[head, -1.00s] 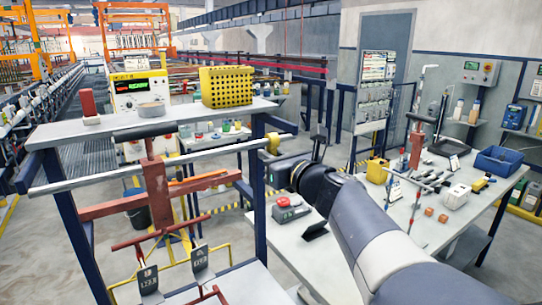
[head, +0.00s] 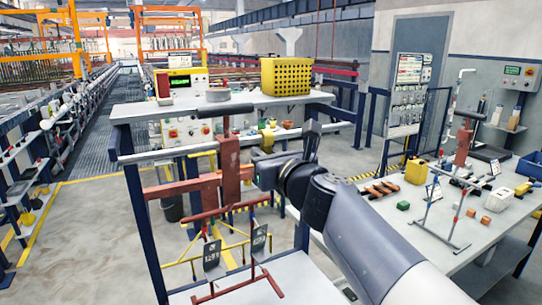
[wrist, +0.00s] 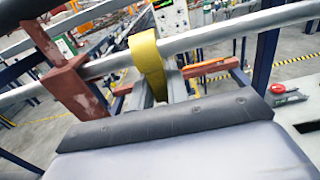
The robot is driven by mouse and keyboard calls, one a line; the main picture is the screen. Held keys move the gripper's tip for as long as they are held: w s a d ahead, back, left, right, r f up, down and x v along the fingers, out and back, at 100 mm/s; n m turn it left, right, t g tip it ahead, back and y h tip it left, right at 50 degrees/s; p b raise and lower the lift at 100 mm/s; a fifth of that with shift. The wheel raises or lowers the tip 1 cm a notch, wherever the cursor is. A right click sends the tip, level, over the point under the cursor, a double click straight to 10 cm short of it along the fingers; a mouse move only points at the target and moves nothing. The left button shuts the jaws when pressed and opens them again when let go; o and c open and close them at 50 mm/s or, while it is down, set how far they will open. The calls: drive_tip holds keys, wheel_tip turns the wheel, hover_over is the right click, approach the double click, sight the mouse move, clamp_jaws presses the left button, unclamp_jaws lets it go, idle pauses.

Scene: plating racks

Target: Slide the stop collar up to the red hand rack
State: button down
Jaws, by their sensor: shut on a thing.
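The yellow stop collar (head: 267,139) sits around the light metal rail (head: 185,149), to the right of the red hand rack (head: 230,172). The rack hangs on the rail by its upright, with dark tags on its lower bars. In the wrist view the collar (wrist: 147,58) is at the middle and the rack's worn red upright (wrist: 72,85) is on the left. A short stretch of bare rail shows between them. My gripper (wrist: 155,88) is shut on the collar from below, its grey fingers on either side. In the head view my wrist partly hides the gripper.
Above the rail, a shelf (head: 140,113) holds a yellow perforated box (head: 286,77), a grey roll (head: 218,95) and a red block (head: 163,84). A dark blue post (head: 146,230) stands at the frame's left. A crowded worktable (head: 425,235) is on the right.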

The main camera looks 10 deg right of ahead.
drive_tip(key=shift+s+a, duration=0.1)
drive_tip(key=shift+a, duration=0.15)
drive_tip(key=c, duration=1.4)
unclamp_jaws()
drive_tip(key=shift+o, duration=0.2)
drive_tip(key=p+v, duration=0.1)
drive_tip(key=v, duration=0.9)
drive_tip(key=shift+s+d+p, duration=0.2)
drive_tip(key=shift+s+p, duration=0.1)
drive_tip(key=shift+s, duration=0.05)
drive_tip(key=shift+c, duration=0.4)
